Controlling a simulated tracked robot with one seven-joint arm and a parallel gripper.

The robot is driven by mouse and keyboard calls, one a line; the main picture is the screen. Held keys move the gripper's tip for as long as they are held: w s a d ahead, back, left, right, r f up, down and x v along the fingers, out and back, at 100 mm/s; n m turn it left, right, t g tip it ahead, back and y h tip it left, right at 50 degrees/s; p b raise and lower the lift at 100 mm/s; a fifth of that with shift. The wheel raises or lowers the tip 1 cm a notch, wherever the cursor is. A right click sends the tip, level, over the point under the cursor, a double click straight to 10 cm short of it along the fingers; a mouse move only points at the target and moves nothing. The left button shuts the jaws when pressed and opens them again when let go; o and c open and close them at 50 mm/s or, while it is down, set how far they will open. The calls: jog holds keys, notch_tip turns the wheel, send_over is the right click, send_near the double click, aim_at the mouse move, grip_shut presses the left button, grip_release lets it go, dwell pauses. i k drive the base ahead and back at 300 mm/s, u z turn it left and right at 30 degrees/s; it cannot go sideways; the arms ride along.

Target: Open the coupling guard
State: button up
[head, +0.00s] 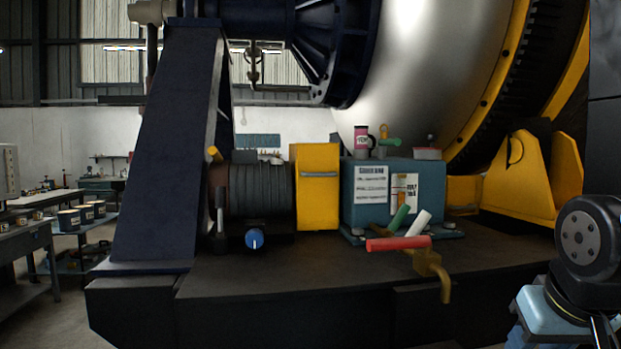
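The coupling guard looks to be the yellow box (317,205) in the middle of the head view. It stands on the dark plinth between a ribbed dark motor (260,190) on its left and a teal gear housing (372,213) on its right. Parts of my arm show at the lower right, well apart from the guard. My gripper's fingers are not in view.
A red-handled brass valve (398,243) projects at the front of the plinth (290,270). A blue knob (254,239) sits below the motor. A dark sloping support (170,150) rises at left.

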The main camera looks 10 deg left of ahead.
aim_at(314, 167)
jog(key=k, duration=0.6)
jog(key=u, duration=0.5)
jog(key=i, duration=0.35)
jog(key=u, duration=0.2)
